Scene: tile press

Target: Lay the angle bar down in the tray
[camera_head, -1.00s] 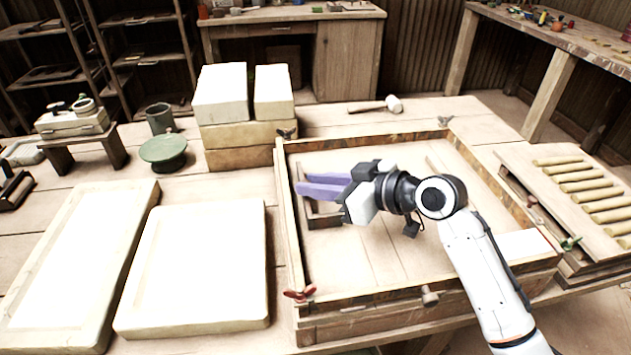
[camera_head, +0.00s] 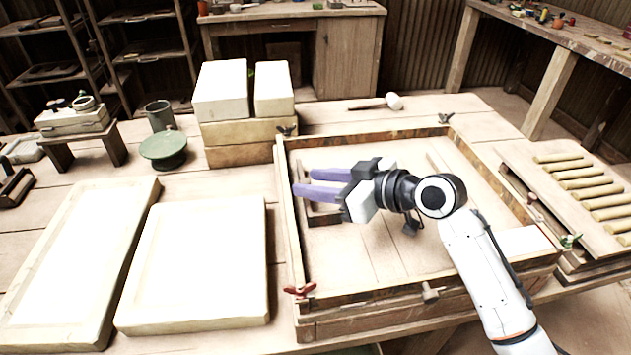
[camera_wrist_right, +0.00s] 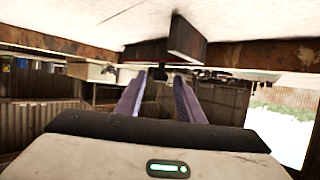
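The angle bar (camera_head: 322,219) is a dark brown piece in the left part of the wooden tray (camera_head: 292,245). It is partly hidden under my right gripper's fingers. My right gripper (camera_head: 302,183) has purple fingers spread apart with a gap between them, over the tray's left side. In the right wrist view, a dark bar-like piece (camera_wrist_right: 187,38) shows beyond the fingertips (camera_wrist_right: 159,76), outside the gap and close to the tray wall (camera_wrist_right: 262,53). Nothing shows between the fingers. My left gripper is not in view.
Two pale slabs (camera_head: 195,265) lie left of the tray. Stacked blocks (camera_head: 222,92) stand behind its left corner, and a mallet (camera_head: 392,101) lies behind it. A board with several clay rolls (camera_head: 580,183) is at the right. A thin strip (camera_head: 437,165) lies inside the tray.

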